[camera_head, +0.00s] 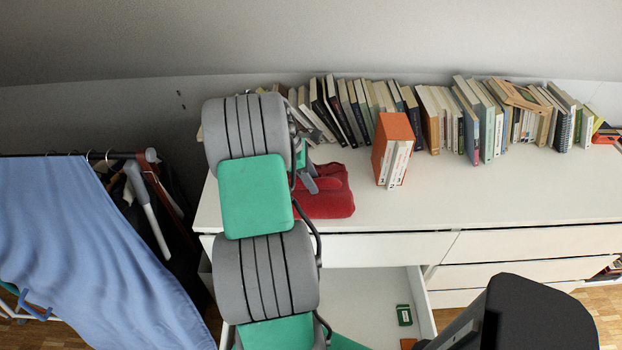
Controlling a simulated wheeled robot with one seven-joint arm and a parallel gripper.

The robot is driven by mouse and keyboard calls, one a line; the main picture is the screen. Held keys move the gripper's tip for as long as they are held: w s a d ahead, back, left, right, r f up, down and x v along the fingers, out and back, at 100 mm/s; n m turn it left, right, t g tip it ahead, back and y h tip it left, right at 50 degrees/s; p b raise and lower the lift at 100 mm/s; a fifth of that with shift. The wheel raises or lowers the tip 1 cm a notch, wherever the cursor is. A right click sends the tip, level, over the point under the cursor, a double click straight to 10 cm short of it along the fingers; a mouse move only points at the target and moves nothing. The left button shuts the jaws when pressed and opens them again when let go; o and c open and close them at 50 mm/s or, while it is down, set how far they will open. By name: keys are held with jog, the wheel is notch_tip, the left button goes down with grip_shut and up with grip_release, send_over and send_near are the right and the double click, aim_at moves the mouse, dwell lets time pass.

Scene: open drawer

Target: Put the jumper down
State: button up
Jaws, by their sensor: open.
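The red jumper (335,199) lies folded on the white dresser top (460,205), near its front edge and toward the left end. My gripper (309,178) is open at the jumper's left side, with a grey finger over or against the cloth. My own arm hides most of the gripper and the jumper's left part. I cannot tell whether the fingers touch the jumper.
An orange box-like book group (391,150) stands right of the jumper. A long row of books (440,115) lines the back of the dresser. Below, an open drawer (370,300) holds a small green item (404,315). A clothes rack with blue cloth (85,250) stands left.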

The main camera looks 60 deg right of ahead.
jog(key=shift+r, duration=0.1)
jog(key=p+v, duration=0.2)
jog(key=v, duration=1)
jog(key=w+a+r+m+t+h, duration=0.1)
jog(key=w+a+r+t, duration=0.3)
jog(key=w+a, duration=0.7)
jog(key=s+a+m+t+y, duration=0.1)
jog(key=s+a+m, duration=0.1)
jog(key=a, duration=1.4)
jog(key=s+a+f+m+t+y, duration=0.1)
jog(key=s+a+m+t+y, duration=0.1)
jog(key=a, duration=1.5)
jog(key=shift+s+a, duration=0.2)
jog(key=shift+a, duration=0.05)
jog(key=shift+c, duration=0.3)
